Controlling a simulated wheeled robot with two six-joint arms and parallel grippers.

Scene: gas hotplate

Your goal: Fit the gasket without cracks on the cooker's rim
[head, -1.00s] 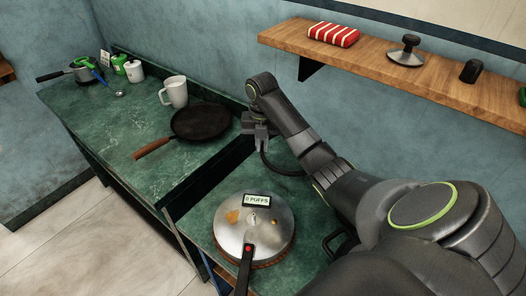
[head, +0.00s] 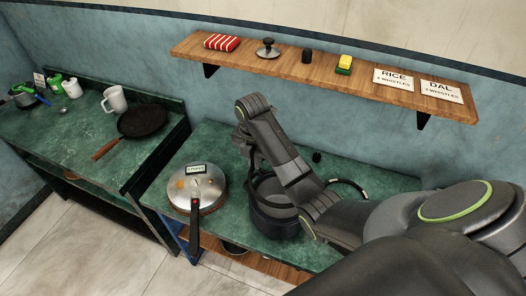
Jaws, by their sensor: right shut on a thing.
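My right gripper (head: 246,151) is shut, partly behind my own forearm, above the back left of a dark pot, the cooker body (head: 272,222). The black gasket was in its fingers a moment ago; now the gasket is mostly hidden by my arm, and I cannot tell whether it touches the rim. No cracks can be made out. My left gripper is out of view.
A black curved piece (head: 351,184) lies right of my arm; I cannot tell what it is. A skillet (head: 142,121) and a white mug (head: 115,99) stand on the left counter. A wooden shelf (head: 320,73) with a striped cloth (head: 221,42) and cards hangs above.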

